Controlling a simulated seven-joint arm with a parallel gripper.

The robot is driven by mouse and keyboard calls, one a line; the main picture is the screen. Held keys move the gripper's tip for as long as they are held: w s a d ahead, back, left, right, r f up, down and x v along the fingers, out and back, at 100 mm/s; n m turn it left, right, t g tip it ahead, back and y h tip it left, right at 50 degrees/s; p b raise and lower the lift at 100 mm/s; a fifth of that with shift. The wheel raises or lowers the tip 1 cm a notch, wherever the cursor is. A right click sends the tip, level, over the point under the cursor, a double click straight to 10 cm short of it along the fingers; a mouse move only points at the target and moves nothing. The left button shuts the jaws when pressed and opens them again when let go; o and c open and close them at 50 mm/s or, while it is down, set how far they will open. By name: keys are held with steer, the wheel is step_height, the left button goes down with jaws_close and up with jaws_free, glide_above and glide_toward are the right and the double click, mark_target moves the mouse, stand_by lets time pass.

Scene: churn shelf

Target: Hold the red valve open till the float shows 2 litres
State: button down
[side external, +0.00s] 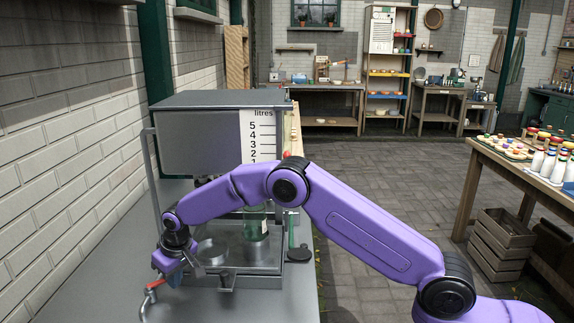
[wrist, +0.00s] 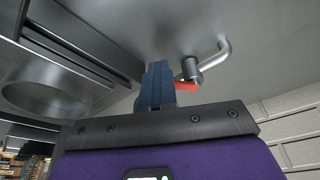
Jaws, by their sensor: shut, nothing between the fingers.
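The red valve lever (side external: 156,284) sits on a grey bent pipe at the front left of the steel churn unit (side external: 190,125). In the wrist view the red lever (wrist: 187,86) shows just right of my gripper's fingertips, below a round grey valve body (wrist: 191,68). My gripper (wrist: 157,80) is shut and empty, beside the lever; I cannot tell if they touch. In the side view my gripper (side external: 176,277) is low at the valve. The litres scale (side external: 260,138) reads 5 down to 1. A small red spot (side external: 287,154) shows near the 2 level; I cannot tell if it is the float.
A green glass jar (side external: 256,226) stands in the unit behind my arm. The grey bench (side external: 275,302) is clear at the front. A white brick wall (side external: 70,150) runs close on the left. A table of bottles (side external: 540,165) stands at the right.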

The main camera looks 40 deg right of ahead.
steer(key=c, duration=1)
jaws_free()
steer(key=shift+r, duration=0.15)
step_height(320, 180, up, 7)
